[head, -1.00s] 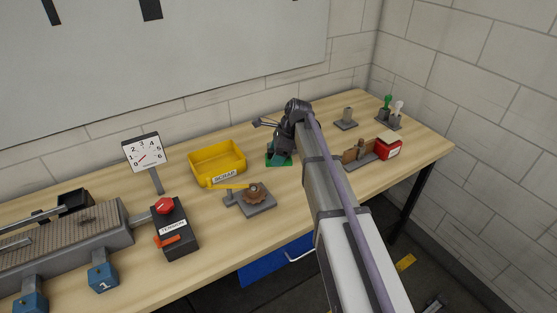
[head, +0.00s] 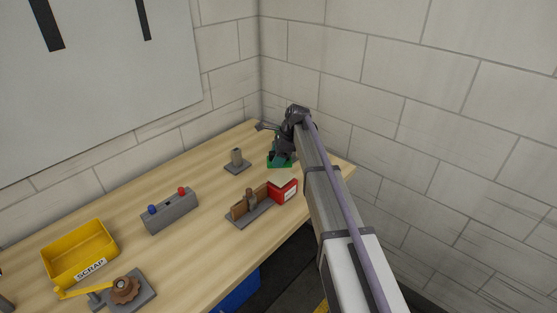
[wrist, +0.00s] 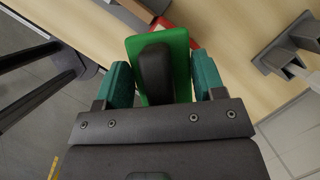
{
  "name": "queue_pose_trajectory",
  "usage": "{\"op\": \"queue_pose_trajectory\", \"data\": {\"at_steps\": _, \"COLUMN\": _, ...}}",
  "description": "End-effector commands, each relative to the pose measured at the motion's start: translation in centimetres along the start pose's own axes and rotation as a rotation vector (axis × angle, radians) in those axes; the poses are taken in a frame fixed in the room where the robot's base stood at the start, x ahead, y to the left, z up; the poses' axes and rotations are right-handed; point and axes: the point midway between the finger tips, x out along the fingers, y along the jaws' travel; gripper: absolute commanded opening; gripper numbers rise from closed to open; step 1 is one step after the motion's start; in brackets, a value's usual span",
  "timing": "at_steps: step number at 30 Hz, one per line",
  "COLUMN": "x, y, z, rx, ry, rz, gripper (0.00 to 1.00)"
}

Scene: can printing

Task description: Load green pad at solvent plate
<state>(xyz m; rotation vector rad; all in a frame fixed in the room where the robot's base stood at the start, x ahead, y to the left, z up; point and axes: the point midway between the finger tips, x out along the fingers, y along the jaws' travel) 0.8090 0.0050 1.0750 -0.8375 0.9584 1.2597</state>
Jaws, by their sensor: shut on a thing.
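The green pad (wrist: 181,60) is a flat green block with a black handle. My gripper (wrist: 156,80) is shut on this handle between its teal fingers. In the head view the green pad (head: 285,164) hangs at my gripper (head: 280,152), near the right end of the table. No label marks the solvent plate, and I cannot tell which fixture it is. A small grey plate with a short cylinder (head: 237,157) stands left of my gripper.
A red box (head: 284,190) and a grey base with brown boards (head: 240,208) stand in front of my gripper. A grey block with blue and red knobs (head: 170,211), a yellow scrap bin (head: 80,250) and a crank fixture (head: 125,289) lie to the left. Walls close the corner.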

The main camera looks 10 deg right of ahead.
Motion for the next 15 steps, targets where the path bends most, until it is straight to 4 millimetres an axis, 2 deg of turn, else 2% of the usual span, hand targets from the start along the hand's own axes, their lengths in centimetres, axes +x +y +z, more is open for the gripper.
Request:
{"op": "queue_pose_trajectory", "data": {"at_steps": 8, "x": 0.2, "y": -0.1, "z": 0.0, "rx": -0.002, "ry": 0.000, "rz": 0.001, "gripper": 0.44}}
{"op": "queue_pose_trajectory", "data": {"at_steps": 15, "x": 2.2, "y": -0.1, "z": -0.9, "rx": -0.002, "ry": 0.000, "rz": 0.001, "gripper": 0.44}}
